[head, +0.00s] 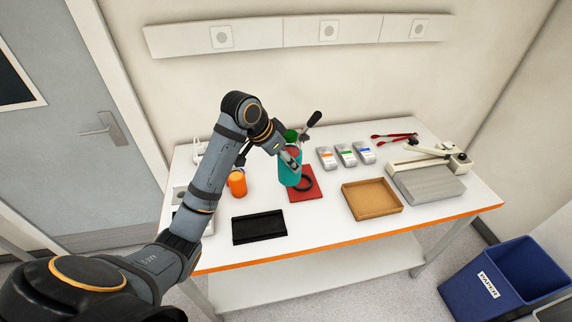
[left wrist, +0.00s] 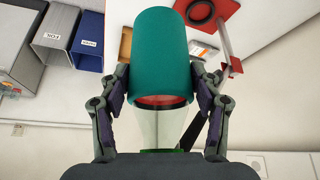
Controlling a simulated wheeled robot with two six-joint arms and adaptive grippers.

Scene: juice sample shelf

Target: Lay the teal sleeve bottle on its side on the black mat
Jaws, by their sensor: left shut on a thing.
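The teal sleeve bottle (head: 290,170) has a teal sleeve and a green cap and looks roughly upright in the head view. My left gripper (head: 290,156) is shut on it. In the left wrist view the fingers press on both sides of the teal sleeve (left wrist: 160,50), with the clear neck toward my palm. The bottle overlaps the red square pad (head: 306,194) in the head view; the gap below it is hard to judge. The black mat (head: 259,227) lies flat and empty near the table's front left. My right gripper is out of view.
An orange cup (head: 237,183) stands left of the bottle, behind the black mat. A black ring (head: 304,184) lies on the red pad. A brown tray (head: 372,199), several small labelled packs (head: 346,155) and a grey device (head: 428,183) are to the right. A blue bin (head: 505,285) stands on the floor.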

